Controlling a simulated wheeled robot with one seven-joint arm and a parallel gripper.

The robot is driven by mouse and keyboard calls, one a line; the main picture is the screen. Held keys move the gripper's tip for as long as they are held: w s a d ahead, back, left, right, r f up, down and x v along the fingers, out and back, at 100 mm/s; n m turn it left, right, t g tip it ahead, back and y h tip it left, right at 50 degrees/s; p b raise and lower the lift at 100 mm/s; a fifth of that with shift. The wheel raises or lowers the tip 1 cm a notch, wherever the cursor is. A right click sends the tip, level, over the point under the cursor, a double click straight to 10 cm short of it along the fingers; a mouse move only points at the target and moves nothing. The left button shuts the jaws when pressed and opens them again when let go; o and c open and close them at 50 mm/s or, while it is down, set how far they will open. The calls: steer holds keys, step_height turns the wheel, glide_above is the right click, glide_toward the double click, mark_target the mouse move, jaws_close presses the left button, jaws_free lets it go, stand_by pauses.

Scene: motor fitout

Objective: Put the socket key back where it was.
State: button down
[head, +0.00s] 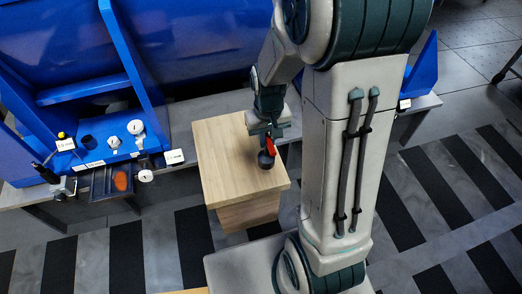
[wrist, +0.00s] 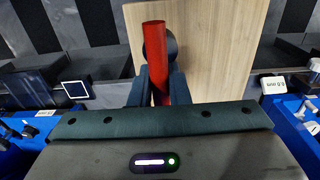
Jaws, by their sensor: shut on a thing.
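The socket key (wrist: 158,60) shows as a red bar, upright in the wrist view. My gripper (wrist: 159,92) is shut on it, with a dark finger on each side. In the head view the red key (head: 270,145) hangs under my gripper (head: 267,135), over the light wooden block table (head: 222,150). A dark round piece (head: 266,161) shows just below the red part, and behind it in the wrist view (wrist: 170,45). I cannot tell whether this piece belongs to the key or stands on the wood, nor whether the key touches the wood.
A blue machine (head: 50,50) stands at the left and back. Its lower panel carries gauges (head: 136,127), a dark hole (head: 87,140) and small white labels. A dark tray (head: 100,185) with an orange-brown patch lies in front. Striped floor (head: 195,230) surrounds the wooden block.

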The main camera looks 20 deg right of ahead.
mark_target(261, 153)
steer(key=shift+w+a+f+b, duration=0.15)
steer(key=shift+w+a+f, duration=0.25)
steer(key=shift+w, duration=0.15)
steer(key=shift+w+a+f+b, duration=0.15)
steer(key=shift+w+a+f, duration=0.15)
steer(key=shift+w+f, duration=0.15)
steer(key=shift+f+b, duration=1)
steer(key=shift+f, duration=0.95)
steer(key=c, duration=1.4)
jaws_free()
steer(key=shift+o, duration=0.2)
step_height(261, 153, up, 12)
steer(key=p, duration=0.5)
steer(key=s+r, duration=0.3)
steer(key=s, duration=0.3)
steer(key=s+r+t, duration=0.1)
steer(key=s+r, duration=0.2)
steer(key=s, duration=0.4)
steer(key=shift+s+a+r, duration=0.15)
steer(key=shift+s+r, duration=0.15)
steer(key=shift+r, duration=0.05)
